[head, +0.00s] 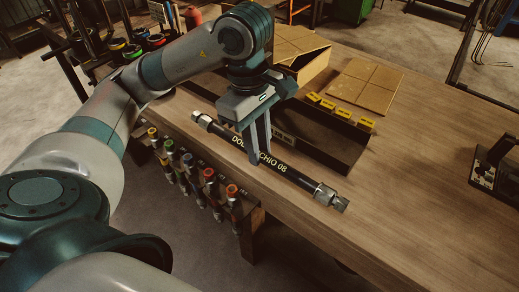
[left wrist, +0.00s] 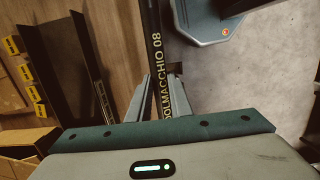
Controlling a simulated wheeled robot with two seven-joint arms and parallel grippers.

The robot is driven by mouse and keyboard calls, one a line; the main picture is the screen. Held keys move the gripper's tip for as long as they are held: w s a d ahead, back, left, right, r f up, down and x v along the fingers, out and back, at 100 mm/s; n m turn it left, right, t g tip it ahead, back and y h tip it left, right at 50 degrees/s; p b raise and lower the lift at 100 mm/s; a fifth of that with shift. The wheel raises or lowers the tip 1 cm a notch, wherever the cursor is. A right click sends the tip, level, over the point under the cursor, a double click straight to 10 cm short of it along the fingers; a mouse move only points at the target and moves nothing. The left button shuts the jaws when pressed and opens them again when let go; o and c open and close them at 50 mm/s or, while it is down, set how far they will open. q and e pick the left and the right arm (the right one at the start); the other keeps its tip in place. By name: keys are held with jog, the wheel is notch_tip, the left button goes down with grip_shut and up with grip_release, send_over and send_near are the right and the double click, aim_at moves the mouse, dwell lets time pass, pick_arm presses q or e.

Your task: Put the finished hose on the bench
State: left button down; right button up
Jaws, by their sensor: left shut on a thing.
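The finished hose (head: 282,167) is black with yellow lettering and a metal fitting at each end. My left gripper (head: 254,160) is shut on it near its middle, pointing down from above. In the left wrist view the hose (left wrist: 155,45) runs up between the two fingers (left wrist: 158,95). In the head view the hose lies over the front part of the wooden bench (head: 420,190), roughly along its front edge. I cannot tell whether it touches the top or is held just above it. My right gripper is not in view.
Several coloured-top tools (head: 208,175) hang on the front edge. A dark device (head: 495,165) stands at right. The bench's right middle is clear.

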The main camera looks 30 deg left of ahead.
pick_arm(q)
jog(key=w+a+f+p, duration=0.1)
jog(key=w+a+f, duration=0.1)
jog(key=w, duration=0.1)
jog(key=w+a+f+p, duration=0.1)
jog(key=w+a+f, duration=0.1)
jog(key=w, duration=0.1)
jog(key=w+a+f+p, duration=0.2)
jog(key=w+f, duration=0.1)
jog(key=shift+w+a, duration=0.3)
jog(key=shift+f+p, duration=1)
jog(key=shift+f, duration=0.95)
